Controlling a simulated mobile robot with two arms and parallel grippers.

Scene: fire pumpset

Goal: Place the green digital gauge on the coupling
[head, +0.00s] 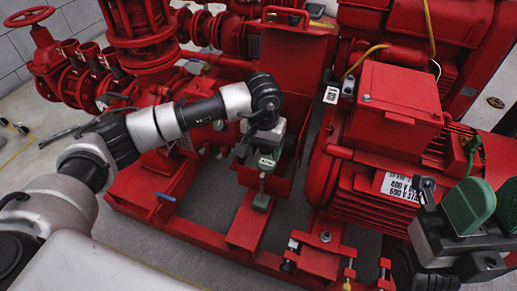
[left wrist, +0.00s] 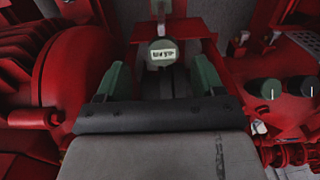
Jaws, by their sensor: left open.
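The green digital gauge (head: 266,163) shows a small pale display and sits near the middle of the head view, just below my left gripper (head: 264,147). The coupling is mostly hidden in the gap between the red machines. My right gripper (head: 488,208) is at the right edge, its green fingers apart and empty.
The red motor (head: 370,185) stands close to the right of the gauge. A tall red guard plate (head: 295,55) rises behind it. Red pump pipes and valves (head: 145,40) fill the left back. Grey floor (head: 185,243) shows at lower left.

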